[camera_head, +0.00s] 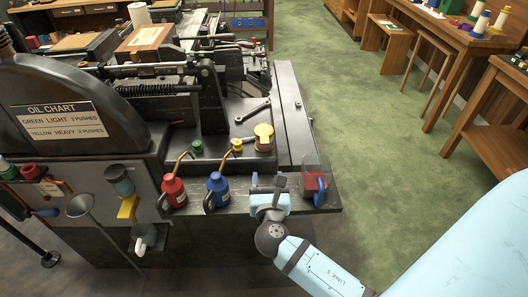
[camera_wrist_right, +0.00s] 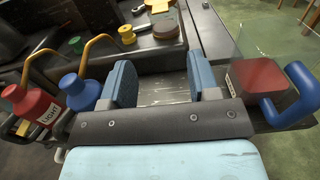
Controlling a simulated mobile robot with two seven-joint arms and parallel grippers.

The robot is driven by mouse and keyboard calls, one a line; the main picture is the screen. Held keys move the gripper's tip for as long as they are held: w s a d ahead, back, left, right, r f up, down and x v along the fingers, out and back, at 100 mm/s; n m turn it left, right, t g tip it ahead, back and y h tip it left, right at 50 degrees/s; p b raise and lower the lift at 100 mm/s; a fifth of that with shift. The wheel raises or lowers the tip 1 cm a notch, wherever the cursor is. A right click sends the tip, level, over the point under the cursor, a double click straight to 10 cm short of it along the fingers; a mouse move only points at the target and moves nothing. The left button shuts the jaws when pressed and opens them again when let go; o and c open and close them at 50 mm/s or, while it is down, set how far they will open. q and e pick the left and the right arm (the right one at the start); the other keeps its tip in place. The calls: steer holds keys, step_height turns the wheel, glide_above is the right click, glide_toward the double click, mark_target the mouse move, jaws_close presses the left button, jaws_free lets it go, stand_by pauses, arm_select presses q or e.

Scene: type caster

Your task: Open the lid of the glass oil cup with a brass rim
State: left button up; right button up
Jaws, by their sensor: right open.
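A small round cup with a brass-coloured top (camera_head: 263,132) stands on the machine bed; it seems to be the oil cup, though its glass is hard to make out. It shows as a brownish round shape at the top of the right wrist view (camera_wrist_right: 167,29). Its lid looks down over it, but I cannot be sure. My right gripper (camera_head: 267,182) is over the front ledge, nearer than the cup and apart from it. Its two blue fingers are spread with nothing between them, as the right wrist view shows (camera_wrist_right: 162,82). My left gripper is not in view.
A red oil can (camera_head: 174,191) and a blue oil can (camera_head: 217,190) stand left of the gripper. Green (camera_head: 197,147) and yellow (camera_head: 237,145) small fittings sit behind them. A clear-guarded red block with blue handle (camera_head: 315,183) is close right. A wrench (camera_head: 253,110) lies behind.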

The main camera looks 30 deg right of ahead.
mark_target(265, 143)
steer(key=x, duration=1.4)
steer(key=shift+s+r+p, duration=0.1)
steer(key=shift+p, duration=0.2)
jaws_close()
steer(key=shift+r, duration=0.1)
